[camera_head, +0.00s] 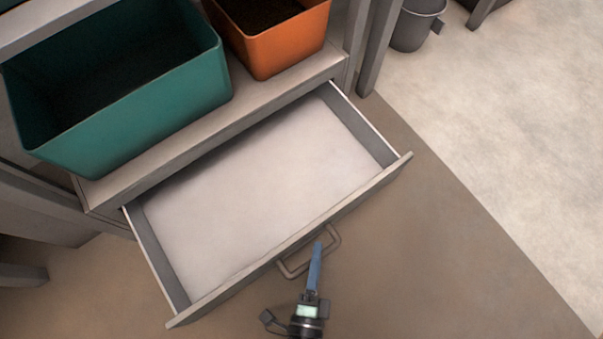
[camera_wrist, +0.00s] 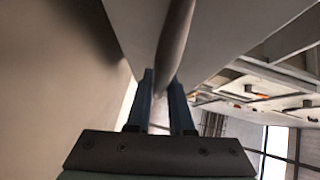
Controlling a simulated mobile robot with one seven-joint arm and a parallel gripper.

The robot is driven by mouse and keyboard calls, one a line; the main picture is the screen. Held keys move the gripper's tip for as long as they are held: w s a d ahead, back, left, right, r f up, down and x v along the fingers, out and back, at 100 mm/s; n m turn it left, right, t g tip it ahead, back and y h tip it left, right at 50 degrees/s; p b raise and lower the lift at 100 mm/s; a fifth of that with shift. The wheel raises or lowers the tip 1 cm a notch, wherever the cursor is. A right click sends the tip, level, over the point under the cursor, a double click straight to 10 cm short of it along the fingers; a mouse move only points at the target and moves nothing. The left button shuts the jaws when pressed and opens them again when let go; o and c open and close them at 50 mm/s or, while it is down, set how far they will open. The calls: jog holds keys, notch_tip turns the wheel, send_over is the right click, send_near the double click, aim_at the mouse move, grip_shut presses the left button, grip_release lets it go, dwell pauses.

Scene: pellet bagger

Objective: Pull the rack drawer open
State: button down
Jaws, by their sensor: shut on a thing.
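The rack drawer (camera_head: 295,250) is pulled well out of the rack in the head view. Its pale inside is bare and looks empty. A bar handle (camera_head: 291,270) sits on the middle of its front panel. My gripper (camera_head: 317,246) is at the handle with its blue fingers. In the wrist view my gripper (camera_wrist: 160,100) is shut on the handle (camera_wrist: 174,45), which runs between the two fingers. The drawer front (camera_wrist: 130,25) shows beside the handle there.
A teal bin (camera_head: 130,125) and an orange bin (camera_head: 280,50) with dark contents stand on the rack shelf (camera_head: 200,135) above the drawer. A grey bucket (camera_head: 415,28) stands on the floor at the back right. The floor right of the drawer is clear.

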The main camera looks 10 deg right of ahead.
jog(key=shift+s+d, duration=0.3)
jog(key=shift+s, duration=0.5)
jog(key=shift+s+d, duration=0.3)
jog(key=shift+s, duration=0.45)
jog(key=shift+s+d, duration=0.3)
jog(key=shift+s, duration=0.5)
jog(key=c, duration=0.8)
grip_release()
jog(key=p+v, duration=0.4)
jog(key=v, duration=0.9)
